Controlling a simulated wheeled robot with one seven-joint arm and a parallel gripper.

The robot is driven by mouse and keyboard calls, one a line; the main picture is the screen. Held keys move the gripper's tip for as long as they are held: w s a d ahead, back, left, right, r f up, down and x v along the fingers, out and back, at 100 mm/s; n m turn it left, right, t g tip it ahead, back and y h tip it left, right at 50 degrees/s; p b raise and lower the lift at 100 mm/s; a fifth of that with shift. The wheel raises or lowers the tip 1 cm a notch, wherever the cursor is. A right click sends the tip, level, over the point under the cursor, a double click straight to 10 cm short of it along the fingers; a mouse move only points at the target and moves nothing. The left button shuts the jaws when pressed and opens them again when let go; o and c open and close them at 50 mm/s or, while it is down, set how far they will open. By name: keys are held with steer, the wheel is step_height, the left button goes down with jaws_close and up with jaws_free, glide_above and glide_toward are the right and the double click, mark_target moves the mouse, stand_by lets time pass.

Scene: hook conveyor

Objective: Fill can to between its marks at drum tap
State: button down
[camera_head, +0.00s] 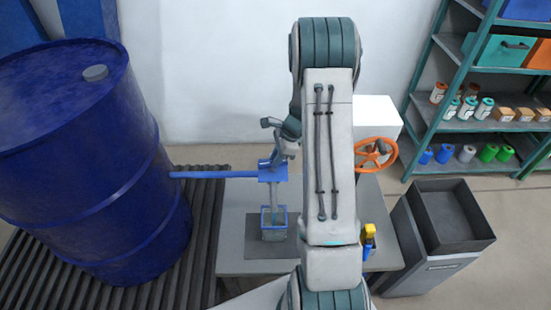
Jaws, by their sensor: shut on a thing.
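A large blue drum (85,165) stands tilted at the left. A blue pipe (215,174) runs from it to the tap (272,173) above the table. A small clear can (274,233) with a blue rim stands upright under the tap on a dark mat. A pale, narrow stream seems to run from the tap into the can. The can's marks and exact liquid level are too small to read. My gripper (277,156) is at the top of the tap, shut on what looks like its handle, which is mostly hidden.
The can stands on a grey table (238,266). A grey bin (440,240) and a green shelf (470,126) stand farther right. Rollers (205,215) lie under the drum.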

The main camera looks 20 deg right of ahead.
steer(key=n+g, duration=0.1)
steer(key=n, duration=0.2)
steer(key=shift+w, duration=0.2)
steer(key=shift+w+n+g+b, duration=0.15)
steer(key=shift+n+g, duration=0.25)
steer(key=shift+n, duration=0.6)
steer(key=shift+w+n+g+b, duration=0.15)
steer(key=shift+n+g, duration=0.25)
steer(key=shift+n, duration=0.6)
steer(key=shift+s+r, duration=0.1)
steer(key=c, duration=1.3)
jaws_free()
steer(key=v, duration=1.3)
steer(key=shift+r+b, duration=0.35)
steer(key=shift+r, duration=0.05)
